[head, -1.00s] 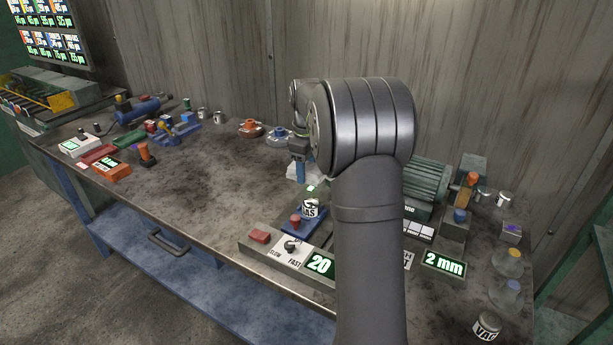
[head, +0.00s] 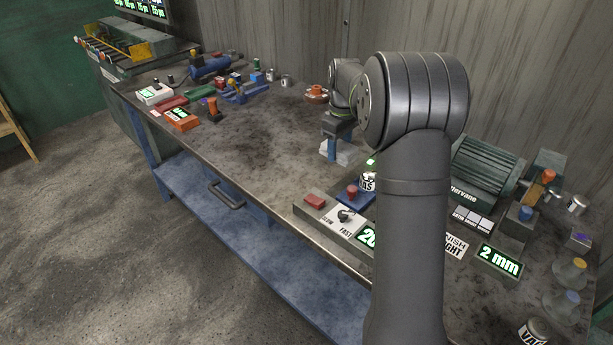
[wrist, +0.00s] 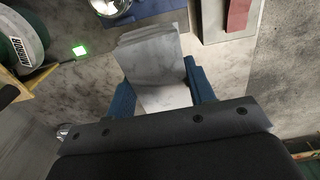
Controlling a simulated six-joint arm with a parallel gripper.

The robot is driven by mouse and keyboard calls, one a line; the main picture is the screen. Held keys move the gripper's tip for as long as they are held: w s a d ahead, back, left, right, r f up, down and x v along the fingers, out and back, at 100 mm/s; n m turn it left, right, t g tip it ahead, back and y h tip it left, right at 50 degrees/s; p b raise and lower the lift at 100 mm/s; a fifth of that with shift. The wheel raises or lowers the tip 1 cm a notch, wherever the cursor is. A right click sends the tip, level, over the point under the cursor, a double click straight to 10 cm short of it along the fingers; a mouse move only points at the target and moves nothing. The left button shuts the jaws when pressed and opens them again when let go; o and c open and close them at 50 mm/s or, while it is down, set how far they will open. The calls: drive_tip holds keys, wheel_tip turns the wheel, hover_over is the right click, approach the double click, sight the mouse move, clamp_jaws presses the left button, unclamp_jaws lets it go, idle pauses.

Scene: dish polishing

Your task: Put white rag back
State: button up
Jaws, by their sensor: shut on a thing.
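The white rag (head: 350,154) is a pale, flat folded cloth held low near the tabletop, left of the control panel. In the wrist view the rag (wrist: 152,62) fills the space between the blue fingers. My gripper (head: 332,148) points down with its blue fingers around the rag; in the wrist view the gripper (wrist: 158,78) is shut on it. In the head view my arm hides part of the bench behind the rag. I cannot tell whether the rag touches the table.
A green motor (head: 487,167) is further right. Small tools and an orange device (head: 182,118) sit at the left. The table's middle (head: 262,140) is clear.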

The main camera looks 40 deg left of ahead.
hover_over(293, 180)
wheel_tip(293, 180, down, 8)
drive_tip(key=shift+r, duration=0.1)
drive_tip(key=shift+a+f, duration=0.1)
drive_tip(key=shift+f, duration=1.95)
drive_tip(key=shift+f, duration=0.2)
drive_tip(key=o, duration=1.5)
drive_tip(key=shift+o, duration=0.2)
drive_tip(key=shift+r, duration=0.1)
wheel_tip(293, 180, up, 12)
drive_tip(key=shift+r, duration=0.15)
